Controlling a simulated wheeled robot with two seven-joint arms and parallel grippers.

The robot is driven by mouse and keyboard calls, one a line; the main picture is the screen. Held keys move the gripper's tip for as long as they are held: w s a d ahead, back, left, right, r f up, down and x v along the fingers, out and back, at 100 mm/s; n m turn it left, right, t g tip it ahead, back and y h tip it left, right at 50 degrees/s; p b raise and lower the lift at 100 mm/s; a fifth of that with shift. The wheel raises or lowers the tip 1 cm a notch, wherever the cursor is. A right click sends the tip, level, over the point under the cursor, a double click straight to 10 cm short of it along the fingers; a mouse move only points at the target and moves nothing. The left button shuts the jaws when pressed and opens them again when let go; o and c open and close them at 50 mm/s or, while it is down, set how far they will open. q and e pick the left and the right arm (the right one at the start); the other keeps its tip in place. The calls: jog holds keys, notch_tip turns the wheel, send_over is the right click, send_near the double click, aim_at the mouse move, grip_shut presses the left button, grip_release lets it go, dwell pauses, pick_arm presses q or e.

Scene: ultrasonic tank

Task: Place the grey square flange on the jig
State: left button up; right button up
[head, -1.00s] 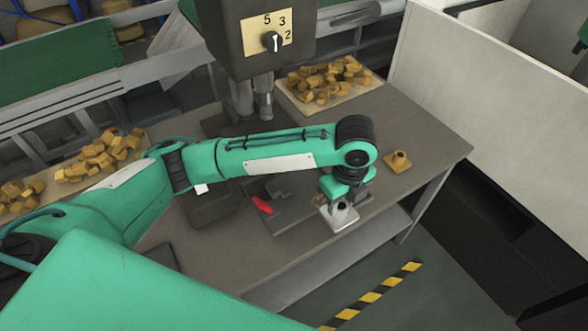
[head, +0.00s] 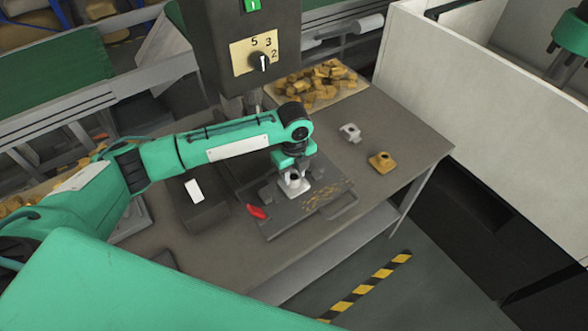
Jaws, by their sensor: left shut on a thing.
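My left gripper (head: 293,170) points down and is shut on the grey square flange (head: 294,187), a pale square plate with a round raised hub. The flange is over the jig (head: 285,226), a dark flat plate with dark blocks and a red handle (head: 257,211). The flange lies among the dark blocks in the picture; I cannot tell whether it touches the jig. The fingertips are partly hidden by the wrist. My right gripper is not in view.
A yellow flange (head: 382,161) and another grey part (head: 349,132) lie on the table to the right. A tray of yellow blocks (head: 318,84) is at the back. A grey machine column with a dial (head: 262,60) stands behind my arm. Yellow chips lie on the jig's right side.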

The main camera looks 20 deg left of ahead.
aim_at(294, 177)
pick_arm(q)
jog(key=shift+f, duration=0.15)
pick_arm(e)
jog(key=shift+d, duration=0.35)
pick_arm(q)
jog(key=shift+f, duration=0.1)
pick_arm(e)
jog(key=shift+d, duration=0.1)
pick_arm(q)
jog(key=o, duration=1.1)
jog(key=shift+r+b, duration=0.4)
jog(key=shift+r, duration=0.15)
notch_tip(294, 177, up, 11)
jog(key=b, duration=0.3)
jog(key=shift+r, duration=0.1)
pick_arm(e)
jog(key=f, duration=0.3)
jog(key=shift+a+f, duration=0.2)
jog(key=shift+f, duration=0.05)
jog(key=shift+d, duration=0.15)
pick_arm(q)
jog(key=shift+d, duration=0.1)
